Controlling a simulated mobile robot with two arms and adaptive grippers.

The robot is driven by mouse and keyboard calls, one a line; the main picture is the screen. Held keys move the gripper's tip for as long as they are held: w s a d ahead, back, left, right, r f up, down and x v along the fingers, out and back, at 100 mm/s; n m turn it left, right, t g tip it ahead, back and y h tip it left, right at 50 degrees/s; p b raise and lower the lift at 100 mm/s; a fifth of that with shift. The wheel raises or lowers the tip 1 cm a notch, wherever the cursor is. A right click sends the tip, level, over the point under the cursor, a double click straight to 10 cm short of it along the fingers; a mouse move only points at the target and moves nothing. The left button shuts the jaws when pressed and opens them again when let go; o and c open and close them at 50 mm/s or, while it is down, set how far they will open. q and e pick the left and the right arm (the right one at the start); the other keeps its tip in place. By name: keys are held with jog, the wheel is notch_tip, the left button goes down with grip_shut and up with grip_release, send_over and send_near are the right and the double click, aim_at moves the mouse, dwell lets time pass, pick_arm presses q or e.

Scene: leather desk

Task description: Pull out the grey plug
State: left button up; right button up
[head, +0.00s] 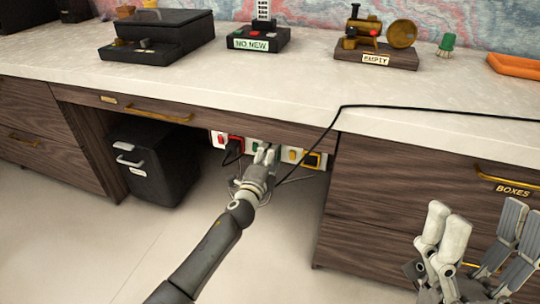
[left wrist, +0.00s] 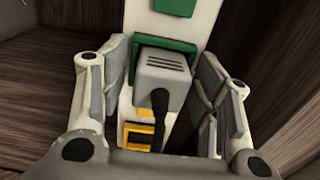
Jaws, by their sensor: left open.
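The grey plug (left wrist: 163,75) sits in the green socket (left wrist: 136,47) of a white power strip (left wrist: 184,40), seen in the left wrist view. Its dark cable (left wrist: 158,101) comes out of the near face. My left gripper (left wrist: 158,72) is open, with one finger on each side of the plug. I see gaps between fingers and plug. In the head view my left gripper (head: 265,153) is under the desk at the strip (head: 246,146) and hides most of the plug. My right gripper (head: 478,228) is open and empty at the lower right, in front of the drawers.
A red socket (head: 236,142) with a dark plug is left of my left gripper; a yellow socket (head: 311,160) is right of it. A black cable (head: 335,120) hangs over the desk edge. A black bin (head: 155,165) stands left. Drawers (head: 420,185) flank the opening on the right.

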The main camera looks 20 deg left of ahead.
dwell(0.7)
pick_arm(q)
jog(key=c, duration=0.9)
jog(key=o, duration=1.2)
jog(key=s, duration=1.2)
jog(key=shift+a, duration=0.25)
